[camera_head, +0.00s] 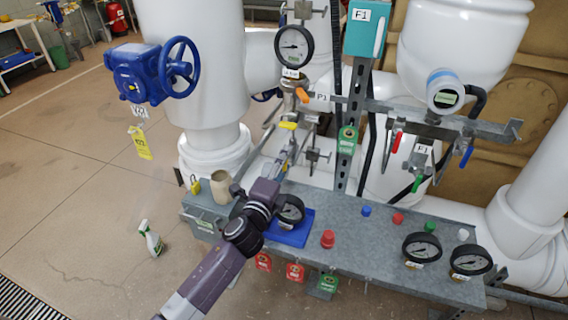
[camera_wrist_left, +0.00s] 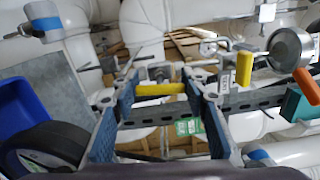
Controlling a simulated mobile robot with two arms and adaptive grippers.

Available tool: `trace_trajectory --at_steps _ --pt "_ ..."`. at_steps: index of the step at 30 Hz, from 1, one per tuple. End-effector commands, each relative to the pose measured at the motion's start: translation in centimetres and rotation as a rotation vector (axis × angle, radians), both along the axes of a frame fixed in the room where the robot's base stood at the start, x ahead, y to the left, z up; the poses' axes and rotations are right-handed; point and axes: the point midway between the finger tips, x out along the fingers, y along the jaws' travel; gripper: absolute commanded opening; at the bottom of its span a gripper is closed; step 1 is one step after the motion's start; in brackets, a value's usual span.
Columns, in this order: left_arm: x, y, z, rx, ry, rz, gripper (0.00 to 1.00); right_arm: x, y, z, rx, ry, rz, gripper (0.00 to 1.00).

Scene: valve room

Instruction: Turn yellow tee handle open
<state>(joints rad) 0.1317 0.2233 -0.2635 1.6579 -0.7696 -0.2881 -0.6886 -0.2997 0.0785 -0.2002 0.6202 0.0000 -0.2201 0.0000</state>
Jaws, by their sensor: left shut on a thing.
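The yellow tee handle (camera_wrist_left: 160,88) lies crosswise between the two blue-padded fingers of my left gripper (camera_wrist_left: 157,96) in the left wrist view. My left gripper is shut on it. A second yellow handle (camera_wrist_left: 244,68) stands upright to the right in that view, outside the fingers. In the head view my left gripper (camera_head: 284,158) reaches up to the pipework above the grey bench. A yellow handle (camera_head: 288,125) shows just beyond its fingertips; I cannot tell which of the two it is. My right gripper is not in view.
An orange handle (camera_head: 301,95) and a pressure gauge (camera_head: 294,46) sit above the gripper. A blue tray (camera_head: 290,236) with a loose gauge lies on the bench under my left arm. Red and blue valve handles are at right. A blue handwheel (camera_head: 180,68) is at left.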

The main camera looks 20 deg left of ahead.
Motion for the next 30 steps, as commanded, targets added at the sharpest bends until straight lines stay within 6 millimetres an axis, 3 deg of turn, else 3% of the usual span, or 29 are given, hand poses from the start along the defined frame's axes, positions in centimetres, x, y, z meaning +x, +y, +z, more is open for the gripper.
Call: trace_trajectory --at_steps 9,25,26,30 --pt "-0.03 0.02 -0.16 -0.116 0.006 0.001 0.17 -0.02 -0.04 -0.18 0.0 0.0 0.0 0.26" --pt "-0.03 0.02 -0.19 -0.139 0.007 0.0 0.17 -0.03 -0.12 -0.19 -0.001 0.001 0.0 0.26" --pt "-0.03 0.01 -0.19 -0.139 0.007 0.0 0.43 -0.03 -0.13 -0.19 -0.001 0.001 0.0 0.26" --pt "-0.02 0.01 -0.17 -0.138 0.007 0.0 0.58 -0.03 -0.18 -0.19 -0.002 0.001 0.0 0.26"
